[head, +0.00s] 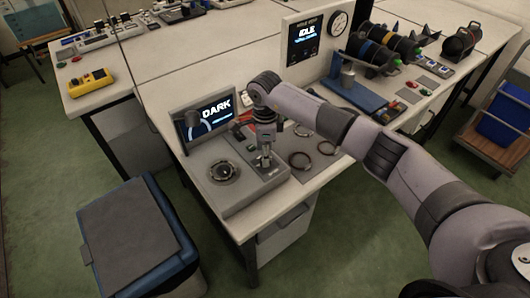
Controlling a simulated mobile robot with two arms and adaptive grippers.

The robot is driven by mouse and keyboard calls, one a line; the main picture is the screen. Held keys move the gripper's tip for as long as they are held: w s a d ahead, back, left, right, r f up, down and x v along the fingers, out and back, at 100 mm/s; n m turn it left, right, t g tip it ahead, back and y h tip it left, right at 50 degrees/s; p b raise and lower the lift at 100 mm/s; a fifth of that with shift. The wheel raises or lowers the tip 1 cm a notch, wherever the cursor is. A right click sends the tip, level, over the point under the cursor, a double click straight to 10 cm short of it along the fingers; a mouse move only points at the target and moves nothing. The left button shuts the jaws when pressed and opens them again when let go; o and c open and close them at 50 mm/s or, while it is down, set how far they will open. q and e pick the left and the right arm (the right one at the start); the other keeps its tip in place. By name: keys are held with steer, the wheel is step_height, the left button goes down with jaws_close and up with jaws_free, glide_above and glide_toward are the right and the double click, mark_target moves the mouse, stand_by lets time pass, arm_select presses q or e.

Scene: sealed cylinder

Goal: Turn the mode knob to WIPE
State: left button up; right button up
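A grey console (240,192) stands on the near bench, with a screen (217,107) that reads DARK. A dark round fitting with a metal ring (224,172) is set in the left of its top. My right arm comes in from the right, and my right gripper (266,160) points down at the right part of the console top. A small upright metal part shows at its fingertips. I cannot tell whether this is the mode knob, whether the gripper touches it, or whether the fingers are shut. No WIPE label is readable. My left gripper is not in view.
Metal rings (300,160) lie on a grey mat right of the console. Behind are a panel (308,45) reading IDLE, a blue-based press (352,95) and dark cylinders (372,52). A yellow meter (91,82) lies far left. A lidded blue bin (140,235) stands on the floor.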

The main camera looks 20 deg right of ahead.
steer(key=shift+f, duration=1.05)
jaws_close()
